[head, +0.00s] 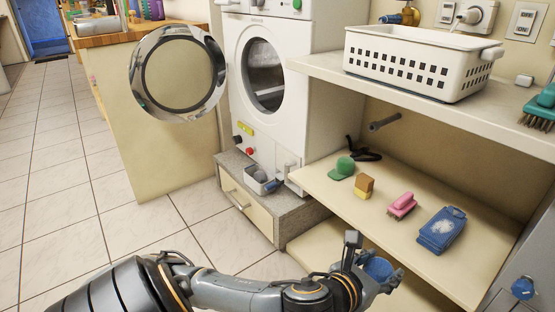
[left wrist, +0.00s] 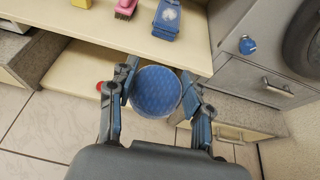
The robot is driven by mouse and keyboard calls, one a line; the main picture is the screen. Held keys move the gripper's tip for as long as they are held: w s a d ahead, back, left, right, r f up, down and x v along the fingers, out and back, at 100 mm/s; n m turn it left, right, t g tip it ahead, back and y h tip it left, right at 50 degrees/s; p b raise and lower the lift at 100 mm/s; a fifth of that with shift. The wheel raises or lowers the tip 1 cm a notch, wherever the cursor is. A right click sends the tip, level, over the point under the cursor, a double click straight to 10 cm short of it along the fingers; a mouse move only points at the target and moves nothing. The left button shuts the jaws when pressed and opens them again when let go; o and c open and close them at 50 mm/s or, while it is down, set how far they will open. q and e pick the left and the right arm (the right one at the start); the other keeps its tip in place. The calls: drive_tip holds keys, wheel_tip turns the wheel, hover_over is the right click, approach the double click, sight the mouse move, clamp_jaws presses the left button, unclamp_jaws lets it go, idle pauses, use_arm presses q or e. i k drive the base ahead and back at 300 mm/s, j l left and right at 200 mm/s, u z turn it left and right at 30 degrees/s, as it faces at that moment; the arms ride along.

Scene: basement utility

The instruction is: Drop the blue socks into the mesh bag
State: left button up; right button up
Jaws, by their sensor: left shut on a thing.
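A round blue patterned bundle, which looks like the blue socks (head: 378,269), sits between the fingers of my left gripper (head: 372,260). In the left wrist view the blue socks (left wrist: 155,93) show as a ball, with a finger of my left gripper (left wrist: 158,84) against each side. The gripper is shut on them, in front of the lower shelves at the bottom of the head view. My right gripper is not in view. I cannot make out a mesh bag in either view.
A wooden shelf (head: 325,198) holds a green brush (head: 342,168), a sponge (head: 364,186), a pink brush (head: 401,206) and a blue item with a white patch (head: 441,231). A white basket (head: 415,64) stands on the counter above. The washing machine door (head: 178,73) hangs open. Tiled floor at left is clear.

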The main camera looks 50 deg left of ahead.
sight(255, 178)
drive_tip(key=j, duration=0.65)
drive_tip(key=i+j, duration=0.15)
drive_tip(key=j, duration=1.15)
drive_tip(key=i+j+u, duration=0.1)
drive_tip(key=j, duration=0.5)
